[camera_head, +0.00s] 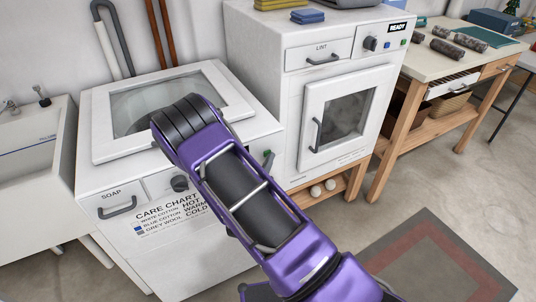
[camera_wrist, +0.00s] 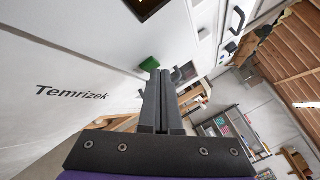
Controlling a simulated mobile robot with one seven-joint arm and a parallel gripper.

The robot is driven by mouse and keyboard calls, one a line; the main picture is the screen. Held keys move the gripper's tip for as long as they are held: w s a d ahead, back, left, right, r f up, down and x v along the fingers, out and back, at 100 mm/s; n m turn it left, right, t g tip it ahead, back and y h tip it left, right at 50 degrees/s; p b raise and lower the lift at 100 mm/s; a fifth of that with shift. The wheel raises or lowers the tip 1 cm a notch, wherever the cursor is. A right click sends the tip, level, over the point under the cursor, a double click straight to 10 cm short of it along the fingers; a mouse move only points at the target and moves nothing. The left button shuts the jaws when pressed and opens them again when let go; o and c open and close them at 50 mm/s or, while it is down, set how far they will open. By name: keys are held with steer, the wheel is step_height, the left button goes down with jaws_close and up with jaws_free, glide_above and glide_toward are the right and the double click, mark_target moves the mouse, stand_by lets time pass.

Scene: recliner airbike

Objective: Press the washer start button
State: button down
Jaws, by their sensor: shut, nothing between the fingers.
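The washer (camera_head: 110,160) is the white top-lid machine at left in the head view, with a soap drawer (camera_head: 118,207), a dark knob (camera_head: 180,184) and a care chart on its front. A small green button (camera_head: 268,156) shows at the right of its front panel, partly beside my arm. In the wrist view a green button (camera_wrist: 150,64) stands out from a white panel. My gripper (camera_wrist: 165,74) is shut and empty, its fingertips just right of and below that button. I cannot tell whether they touch. My arm hides the gripper in the head view.
A wooden workbench (camera_head: 450,65) is farther right, and a sink (camera_head: 30,150) is at left. A dark mat (camera_head: 440,255) lies on the floor. Lettering marks the white panel in the wrist view.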

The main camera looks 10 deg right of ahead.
steer(key=shift+w, duration=0.2)
stand_by(0.3)
steer(key=shift+s, duration=0.1)
steer(key=shift+s+d, duration=0.2)
steer(key=shift+s, duration=0.5)
steer(key=shift+s+d+p, duration=0.25)
steer(key=shift+s, duration=0.55)
steer(key=shift+s+d+p, duration=0.2)
steer(key=shift+s+d, duration=0.1)
steer(key=shift+s, duration=0.5)
steer(key=shift+s+d+p, duration=0.25)
steer(key=shift+s, duration=0.55)
